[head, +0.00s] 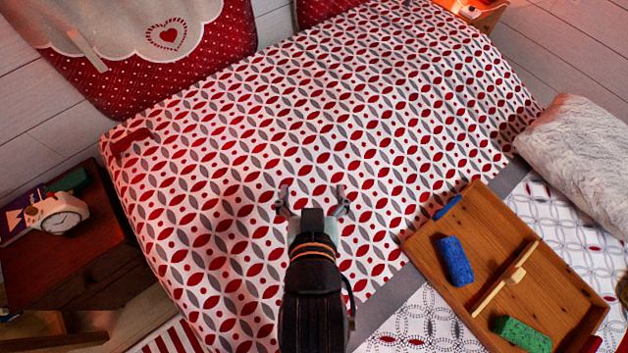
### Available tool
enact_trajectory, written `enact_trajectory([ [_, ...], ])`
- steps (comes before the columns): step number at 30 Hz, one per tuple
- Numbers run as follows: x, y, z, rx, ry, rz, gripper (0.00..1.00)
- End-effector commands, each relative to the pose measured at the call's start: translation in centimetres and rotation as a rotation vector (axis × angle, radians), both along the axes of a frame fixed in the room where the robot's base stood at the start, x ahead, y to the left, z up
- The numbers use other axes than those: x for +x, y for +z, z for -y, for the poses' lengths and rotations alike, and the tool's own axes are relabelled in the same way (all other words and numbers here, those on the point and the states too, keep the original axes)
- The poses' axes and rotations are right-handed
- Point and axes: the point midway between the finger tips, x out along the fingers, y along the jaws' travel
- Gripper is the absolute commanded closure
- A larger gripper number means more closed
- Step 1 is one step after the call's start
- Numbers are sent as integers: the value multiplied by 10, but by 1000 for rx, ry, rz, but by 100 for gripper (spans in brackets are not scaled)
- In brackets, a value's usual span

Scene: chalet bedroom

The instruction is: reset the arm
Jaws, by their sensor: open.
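My gripper (312,198) shows in the head view near the lower middle, at the end of my black arm. Its two fingers are spread apart with nothing between them. Below the fingertips is the patterned bedspread (330,110), white with red and grey leaf shapes. I cannot tell how high above the bed the gripper is.
A wooden tray (484,203) at the right holds a blue sponge (455,261), a wooden stick-like tool (505,280) and a green sponge (522,336). A nightstand (105,240) at the left bears a white clock (62,214). A pale pillow (578,150) lies far right.

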Motion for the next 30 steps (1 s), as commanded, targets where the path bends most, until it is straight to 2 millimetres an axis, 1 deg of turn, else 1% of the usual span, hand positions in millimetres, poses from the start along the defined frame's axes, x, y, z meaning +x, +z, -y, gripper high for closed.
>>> enact_trajectory([
  [2, 0, 7, 0, 0, 0, 0, 11],
  [4, 0, 22, 0, 0, -1, 0, 11],
  [5, 0, 30, 0, 0, -1, -1, 11],
  [7, 0, 57, 1, 0, -1, -1, 11],
  [8, 0, 70, 1, 0, -2, -1, 11],
  [9, 0, 90, 1, 0, -2, -1, 11],
  [11, 0, 121, 1, 0, -4, -1, 11],
  [12, 0, 143, 1, 0, -4, -1, 11],
  [18, 0, 244, 2, 3, -8, -1, 11],
  [21, 0, 277, 2, 3, -9, -1, 11],
  [22, 0, 282, 3, 3, -9, -1, 11],
  [24, 0, 287, 3, 3, -9, -2, 11],
  [30, 0, 285, 3, 4, -10, -2, 11],
])
